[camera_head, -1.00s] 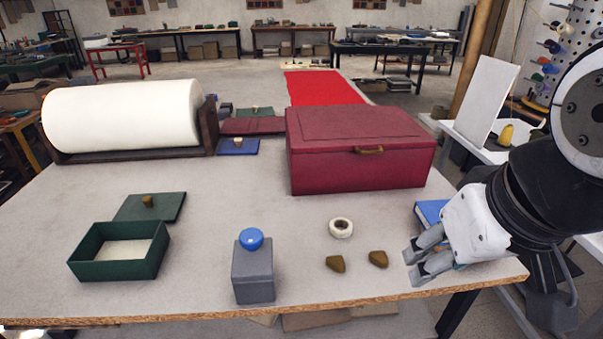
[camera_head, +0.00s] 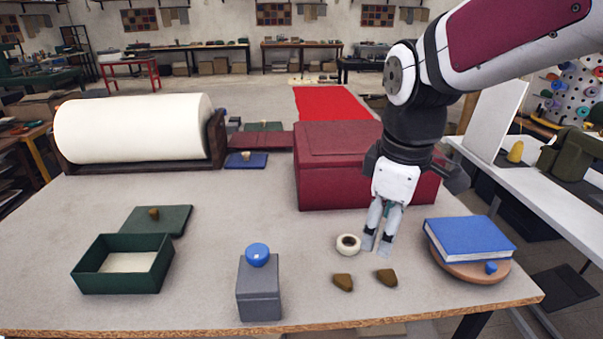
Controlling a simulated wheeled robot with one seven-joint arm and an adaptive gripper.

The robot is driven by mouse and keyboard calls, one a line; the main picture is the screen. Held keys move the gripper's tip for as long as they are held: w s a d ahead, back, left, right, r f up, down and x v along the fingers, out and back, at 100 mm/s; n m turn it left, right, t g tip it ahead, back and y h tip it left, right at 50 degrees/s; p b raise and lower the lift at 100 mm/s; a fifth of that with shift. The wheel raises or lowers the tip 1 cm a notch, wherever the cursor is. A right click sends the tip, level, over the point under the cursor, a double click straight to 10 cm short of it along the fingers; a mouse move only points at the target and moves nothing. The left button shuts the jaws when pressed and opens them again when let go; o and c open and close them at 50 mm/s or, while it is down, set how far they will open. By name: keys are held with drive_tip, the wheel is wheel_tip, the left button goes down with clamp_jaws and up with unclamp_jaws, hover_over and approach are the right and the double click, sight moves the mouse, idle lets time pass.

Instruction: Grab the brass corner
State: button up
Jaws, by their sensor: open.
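Two small brass corners lie on the table near its front edge, a left one (camera_head: 343,282) and a right one (camera_head: 387,277). My gripper (camera_head: 376,246) points down just behind the right brass corner, to the right of a white tape roll (camera_head: 348,244). Its fingers are a little apart with nothing between them. Whether the fingertips touch the table, I cannot tell.
A red box (camera_head: 330,170) stands behind my gripper. A blue book (camera_head: 468,239) lies on a round wooden board (camera_head: 472,272) at right. A grey box with a blue ball (camera_head: 257,254) stands left of the corners. An open green box (camera_head: 122,264) is at left.

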drive_tip(key=w+a+f+n+g, duration=0.2)
drive_tip(key=w+a+f+n, duration=0.1)
drive_tip(key=w+f+n, duration=0.4)
hover_over(347, 280)
drive_tip(key=f, duration=0.8)
drive_tip(key=shift+w+a+f, duration=0.2)
drive_tip(key=shift+f, duration=0.2)
drive_tip(key=shift+s+d+f, duration=0.1)
drive_tip(key=shift+f, duration=1.25)
drive_tip(key=shift+s+d+f, duration=0.1)
drive_tip(key=shift+f, duration=1.25)
drive_tip(key=c, duration=1)
